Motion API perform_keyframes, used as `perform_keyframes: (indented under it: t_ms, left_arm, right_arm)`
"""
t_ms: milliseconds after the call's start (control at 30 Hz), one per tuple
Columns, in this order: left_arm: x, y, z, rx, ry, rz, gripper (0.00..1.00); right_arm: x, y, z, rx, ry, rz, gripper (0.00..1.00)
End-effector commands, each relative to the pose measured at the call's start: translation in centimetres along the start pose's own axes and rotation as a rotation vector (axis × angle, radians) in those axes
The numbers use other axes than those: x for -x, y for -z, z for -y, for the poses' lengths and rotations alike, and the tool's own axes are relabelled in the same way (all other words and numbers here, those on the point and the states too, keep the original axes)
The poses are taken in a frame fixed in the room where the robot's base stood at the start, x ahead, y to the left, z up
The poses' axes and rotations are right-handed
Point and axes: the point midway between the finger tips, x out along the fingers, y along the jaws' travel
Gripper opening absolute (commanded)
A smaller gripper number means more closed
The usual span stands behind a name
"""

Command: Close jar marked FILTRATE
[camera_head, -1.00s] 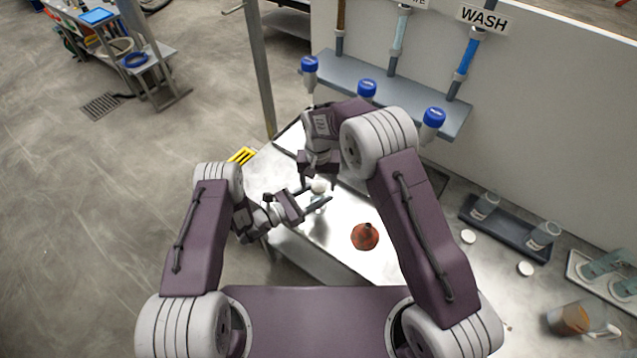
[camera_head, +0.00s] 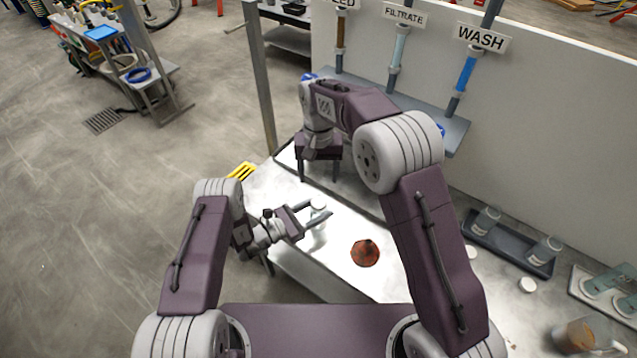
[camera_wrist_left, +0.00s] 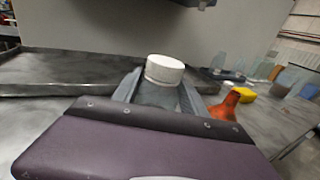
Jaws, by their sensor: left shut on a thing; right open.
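My left gripper (camera_head: 318,212) is shut on a small pale, clear jar (camera_head: 318,222) near the left end of the metal table. A white lid (camera_wrist_left: 164,69) sits on top of this jar in the left wrist view, between the fingers. I cannot tell how tight the lid is, and no label on the jar is readable. My right gripper (camera_head: 318,174) is open and empty, pointing down, beyond and above the jar. In the left wrist view, only a dark piece at the top edge may belong to it.
An orange-brown funnel (camera_head: 365,254) stands right of the jar. Two loose white lids (camera_head: 527,285) lie farther right, beside a dark tray (camera_head: 486,243) with jars. Another tray (camera_head: 594,300) and a beaker (camera_head: 581,337) are at the right. A shelf under the FILTRATE sign (camera_head: 404,15) lines the wall.

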Motion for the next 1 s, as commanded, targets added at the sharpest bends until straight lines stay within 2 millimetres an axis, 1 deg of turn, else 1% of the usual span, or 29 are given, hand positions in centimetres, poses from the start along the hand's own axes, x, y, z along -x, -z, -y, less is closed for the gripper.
perform_keyframes:
  t_ms: [100, 300, 333, 367, 400, 667, 767, 867, 1000]
  left_arm:
    - [0.0, 0.0, 0.0, 0.0, 0.0, 0.0, 0.0]
    - [0.0, 0.0, 0.0, 0.0, 0.0, 0.0, 0.0]
    - [0.0, 0.0, 0.0, 0.0, 0.0, 0.0, 0.56]
    - [0.0, 0.0, 0.0, 0.0, 0.0, 0.0, 0.64]
    - [0.0, 0.0, 0.0, 0.0, 0.0, 0.0, 0.75]
    - [0.0, 0.0, 0.0, 0.0, 0.0, 0.0, 0.76]
    - [0.3, 0.1, -0.1, 0.0, -0.001, 0.0, 0.76]
    - [1.6, 0.2, -0.2, 0.002, -0.004, 0.0, 0.76]
    - [4.6, 0.3, -0.2, 0.002, -0.007, 0.0, 0.76]
  right_arm:
    - [0.3, 0.0, 0.0, 0.0, -0.001, 0.001, 0.67]
    - [0.3, 0.0, 0.0, 0.0, -0.001, 0.001, 0.67]
    - [0.3, 0.0, 0.0, 0.0, -0.001, 0.001, 0.67]
    - [0.3, 0.0, 0.0, 0.0, -0.001, 0.001, 0.67]
    - [0.3, 0.0, 0.0, 0.0, -0.001, 0.001, 0.67]
    - [0.3, 0.0, 0.0, 0.0, 0.0, 0.001, 0.67]
    - [0.1, 0.0, 0.0, 0.0, 0.0, 0.001, 0.67]
    - [-0.3, 0.0, 0.0, 0.0, 0.0, 0.001, 0.67]
    - [-1.2, 0.0, 0.0, 0.0, 0.0, 0.001, 0.67]
